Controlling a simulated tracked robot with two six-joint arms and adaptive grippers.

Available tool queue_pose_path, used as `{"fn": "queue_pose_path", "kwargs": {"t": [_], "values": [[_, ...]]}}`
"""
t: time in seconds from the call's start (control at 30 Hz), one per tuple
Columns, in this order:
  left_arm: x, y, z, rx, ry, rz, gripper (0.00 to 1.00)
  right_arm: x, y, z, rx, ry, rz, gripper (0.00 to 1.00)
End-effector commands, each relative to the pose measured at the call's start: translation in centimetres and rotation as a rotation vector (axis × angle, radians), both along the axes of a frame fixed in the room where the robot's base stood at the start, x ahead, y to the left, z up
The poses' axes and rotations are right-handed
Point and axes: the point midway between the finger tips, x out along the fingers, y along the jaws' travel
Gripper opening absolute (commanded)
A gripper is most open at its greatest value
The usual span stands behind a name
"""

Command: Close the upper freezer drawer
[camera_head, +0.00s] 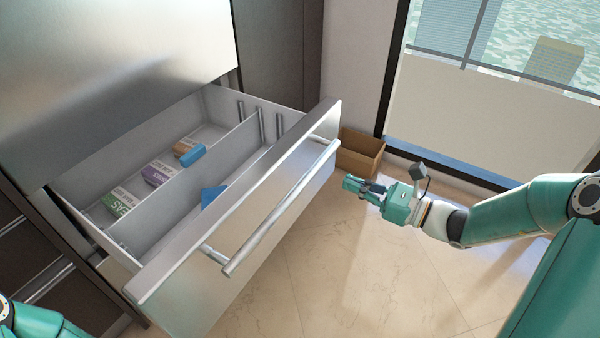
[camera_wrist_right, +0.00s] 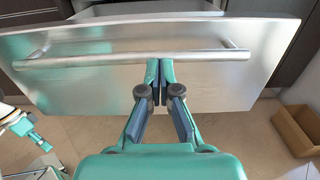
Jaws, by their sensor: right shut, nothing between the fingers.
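The upper freezer drawer is pulled far out, and its steel front (camera_head: 245,235) faces right in the head view. A long bar handle (camera_head: 280,208) runs along that front. My right gripper (camera_head: 352,184) is shut and empty, to the right of the drawer front and apart from it in the head view. In the right wrist view the shut fingertips (camera_wrist_right: 153,64) point at the drawer front (camera_wrist_right: 100,85) and overlap the middle of the handle (camera_wrist_right: 200,57); contact cannot be told. Only part of my left arm shows at the lower left; its gripper is not visible in the head view.
Several small boxes, including a green one (camera_head: 120,198), lie inside the divided drawer. A cardboard box (camera_head: 360,153) stands on the floor by the wall and also shows in the right wrist view (camera_wrist_right: 300,130). Bare tiled floor (camera_head: 370,270) lies before the drawer.

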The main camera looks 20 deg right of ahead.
Motion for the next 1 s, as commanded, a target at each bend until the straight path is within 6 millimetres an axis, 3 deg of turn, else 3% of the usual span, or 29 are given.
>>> {"fn": "queue_pose_path", "kwargs": {"t": [0.17, 0.6, 0.8, 1.0], "values": [[0.0, 0.0, -0.5, 0.0, 0.0, 0.0, 0.4, 1.7, 1.5, 0.0, 0.001, -0.002, 0.005, 0.0], [0.0, 0.0, -2.6, 0.0, 0.0, 0.0, 0.4, 8.4, 6.8, -0.2, -0.001, 0.0, 0.005, 0.0], [0.0, 0.0, -3.1, 0.0, 0.0, 0.0, 0.4, 10.2, 8.0, -0.1, -0.001, 0.001, 0.002, 0.0], [0.0, 0.0, -3.2, 0.0, 0.0, 0.0, 0.4, 10.6, 8.4, 0.0, -0.001, 0.003, 0.001, 0.0]]}}
